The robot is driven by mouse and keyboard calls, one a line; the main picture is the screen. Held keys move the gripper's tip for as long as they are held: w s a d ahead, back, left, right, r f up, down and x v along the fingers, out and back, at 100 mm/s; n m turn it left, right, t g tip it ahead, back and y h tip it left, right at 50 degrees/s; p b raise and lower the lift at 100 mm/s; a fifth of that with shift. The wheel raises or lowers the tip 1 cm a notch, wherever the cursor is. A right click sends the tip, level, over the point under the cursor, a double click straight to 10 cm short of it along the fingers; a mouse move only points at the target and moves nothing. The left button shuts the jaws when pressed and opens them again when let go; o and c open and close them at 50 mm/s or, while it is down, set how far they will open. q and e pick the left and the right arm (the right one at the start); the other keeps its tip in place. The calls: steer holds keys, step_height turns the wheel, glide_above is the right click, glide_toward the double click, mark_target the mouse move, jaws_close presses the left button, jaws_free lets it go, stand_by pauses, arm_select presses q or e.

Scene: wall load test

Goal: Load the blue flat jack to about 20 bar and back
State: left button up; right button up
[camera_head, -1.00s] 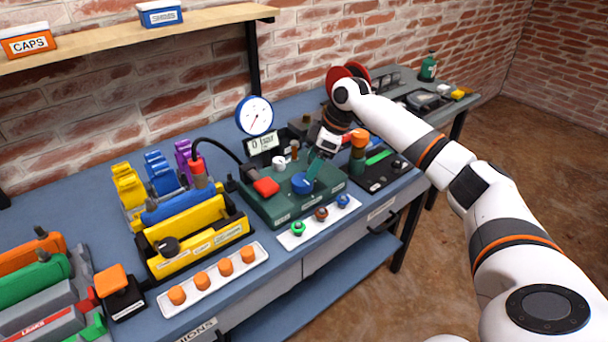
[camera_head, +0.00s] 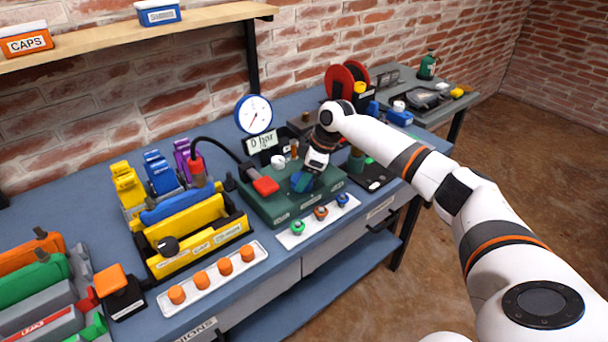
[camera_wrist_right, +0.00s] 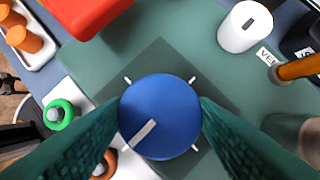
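My right gripper (camera_head: 304,180) is down at the blue round knob (camera_head: 302,182) on the green console (camera_head: 275,207). In the right wrist view its green ribbed fingers flank the blue knob (camera_wrist_right: 160,116), spread apart; whether they touch it is unclear. The knob's white pointer aims to the lower left. A blue rounded bar (camera_head: 180,209), seemingly the blue flat jack, lies in the yellow and black rack. A black hose with a red coupling (camera_head: 195,167) runs from the console to its end. The display (camera_head: 262,141) seems to read 0 bar; the round gauge (camera_head: 253,114) stands behind. My left gripper is out of view.
A red block (camera_head: 265,186) sits on the console left of the knob. In the right wrist view a white knob (camera_wrist_right: 245,27) stands at upper right. A white tray of coloured knobs (camera_head: 318,223) lies in front. An orange button box (camera_head: 113,278) stands lower left.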

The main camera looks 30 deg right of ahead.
steer(key=shift+r+m+p, duration=0.15)
steer(key=shift+m+p, duration=0.15)
steer(key=shift+p, duration=0.35)
steer(key=m+h+p, duration=0.1)
steer(key=m+p, duration=0.3)
steer(key=p, duration=0.1)
steer(key=m+t+h+p, duration=0.1)
steer(key=m+p, duration=0.3)
steer(key=p, duration=0.2)
steer(key=m+h+p, duration=0.2)
steer(key=m+p, duration=0.1)
steer(key=p, duration=0.3)
steer(key=shift+s+a+r+m+t, duration=0.1)
steer(key=shift+a+m+t, duration=0.2)
steer(key=shift+a+m, duration=0.1)
steer(key=m+h+p, duration=0.1)
steer(key=m+p, duration=0.1)
steer(key=shift+m, duration=0.3)
steer(key=m, duration=0.1)
steer(key=m+g+h+p, duration=0.1)
steer(key=shift+a+f+m, duration=0.15)
steer(key=shift+f+m, duration=0.05)
steer(key=shift+m, duration=0.2)
steer(key=shift+m+g+h, duration=0.3)
steer(key=shift+m+h, duration=0.1)
steer(key=shift+m, duration=0.8)
steer(key=shift+w+m+g+h, duration=0.2)
steer(key=shift+m+g+h, duration=0.15)
steer(key=shift+m, duration=0.95)
